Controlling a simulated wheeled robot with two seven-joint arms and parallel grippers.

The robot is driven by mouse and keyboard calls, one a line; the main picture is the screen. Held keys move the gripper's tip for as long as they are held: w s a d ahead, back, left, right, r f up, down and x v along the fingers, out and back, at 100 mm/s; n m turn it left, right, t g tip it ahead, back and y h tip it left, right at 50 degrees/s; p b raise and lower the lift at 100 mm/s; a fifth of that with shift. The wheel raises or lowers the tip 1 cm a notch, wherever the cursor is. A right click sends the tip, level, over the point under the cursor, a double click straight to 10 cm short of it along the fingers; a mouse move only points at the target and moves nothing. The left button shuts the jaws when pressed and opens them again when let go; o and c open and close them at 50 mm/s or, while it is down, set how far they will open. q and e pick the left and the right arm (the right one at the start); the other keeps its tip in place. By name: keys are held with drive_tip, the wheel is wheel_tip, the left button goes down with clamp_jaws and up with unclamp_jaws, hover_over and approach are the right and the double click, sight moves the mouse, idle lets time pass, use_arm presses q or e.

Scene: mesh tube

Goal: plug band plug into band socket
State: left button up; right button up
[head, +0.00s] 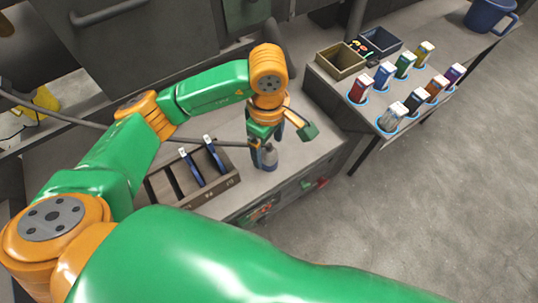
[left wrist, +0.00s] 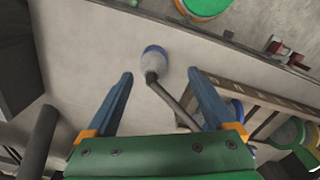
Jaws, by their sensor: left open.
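A grey and blue plug-like piece (head: 268,157) stands on the bench, with a dark cable (head: 181,136) running from it to the left. I take it for the band plug. In the left wrist view this piece (left wrist: 153,59) shows just beyond the fingertips, between their lines. My left gripper (head: 258,150) points down beside it in the head view. In the left wrist view the gripper (left wrist: 160,76) is open, its two blue fingers apart with nothing held. I cannot pick out the band socket with certainty. My right gripper is not in view.
A dark slotted rack (head: 228,186) with blue-handled items stands left of the plug. Red and green fittings (head: 322,182) sit on the bench's front face. A side table holds several coloured packets (head: 361,86), small bins (head: 341,62) and a blue mug (head: 487,16).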

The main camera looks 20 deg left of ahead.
sight(269, 156)
use_arm(q)
drive_tip(key=shift+w+f, duration=0.15)
drive_tip(key=shift+f, duration=0.05)
drive_tip(key=shift+w+f+p, duration=0.15)
drive_tip(key=shift+f+p, duration=0.2)
drive_tip(key=shift+f, duration=0.55)
drive_tip(key=shift+f+p, duration=0.35)
drive_tip(key=shift+p, duration=0.1)
drive_tip(key=f, duration=0.2)
drive_tip(key=f+p, duration=0.1)
drive_tip(key=f, duration=0.1)
drive_tip(key=shift+w+a, duration=0.1)
drive_tip(key=shift+w, duration=0.2)
drive_tip(key=shift+f, duration=0.2)
